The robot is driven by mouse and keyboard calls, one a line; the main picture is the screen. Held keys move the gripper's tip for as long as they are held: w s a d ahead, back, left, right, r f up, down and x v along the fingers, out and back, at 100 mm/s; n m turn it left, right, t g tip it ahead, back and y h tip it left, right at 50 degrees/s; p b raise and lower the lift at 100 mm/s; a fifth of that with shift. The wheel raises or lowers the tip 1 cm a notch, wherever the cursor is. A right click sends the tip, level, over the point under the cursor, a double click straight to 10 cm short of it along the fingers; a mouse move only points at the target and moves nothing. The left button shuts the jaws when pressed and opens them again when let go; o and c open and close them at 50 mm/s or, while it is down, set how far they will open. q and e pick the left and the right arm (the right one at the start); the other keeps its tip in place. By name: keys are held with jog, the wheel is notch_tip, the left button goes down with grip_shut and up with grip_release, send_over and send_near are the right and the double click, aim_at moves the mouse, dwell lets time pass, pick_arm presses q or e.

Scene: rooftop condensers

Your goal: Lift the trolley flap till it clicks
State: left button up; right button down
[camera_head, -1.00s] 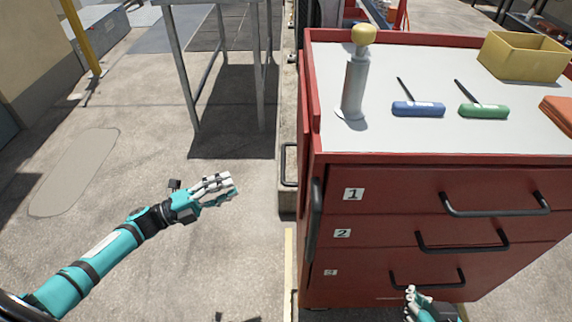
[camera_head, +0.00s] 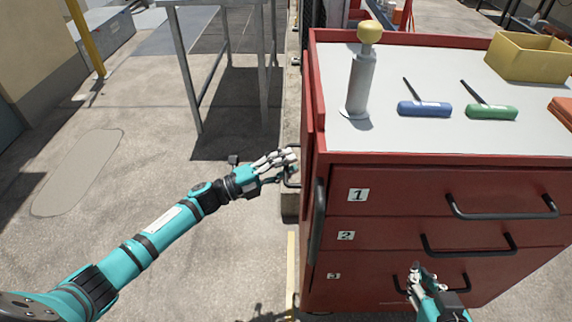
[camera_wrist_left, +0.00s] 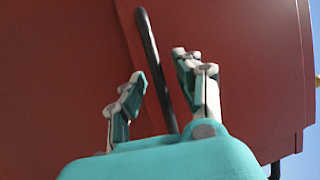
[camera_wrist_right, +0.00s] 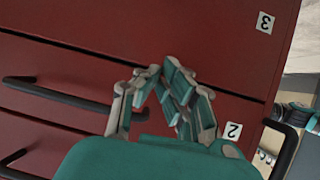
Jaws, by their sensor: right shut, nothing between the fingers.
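The red trolley (camera_head: 445,186) stands at the right with drawers marked 1, 2 and 3. My left gripper (camera_head: 291,161) is at the trolley's left side, by a black handle (camera_head: 290,184). In the left wrist view, a red panel (camera_wrist_left: 70,70) fills the background, and I cannot tell whether it is the flap. A black bar (camera_wrist_left: 154,60) runs between the spread fingers of my left gripper (camera_wrist_left: 160,90), which are not closed on it. My right gripper (camera_head: 415,270) is shut and empty in front of drawer 3; its fingertips meet in the right wrist view (camera_wrist_right: 160,75).
On the trolley top are a grey cylinder with a yellow knob (camera_head: 361,80), a blue-handled tool (camera_head: 424,109), a green-handled tool (camera_head: 491,112) and a yellow bin (camera_head: 526,62). A metal table (camera_head: 185,75) stands behind at left.

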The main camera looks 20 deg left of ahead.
pick_arm(q)
grip_shut()
jog(key=shift+a, duration=0.1)
dwell(0.6)
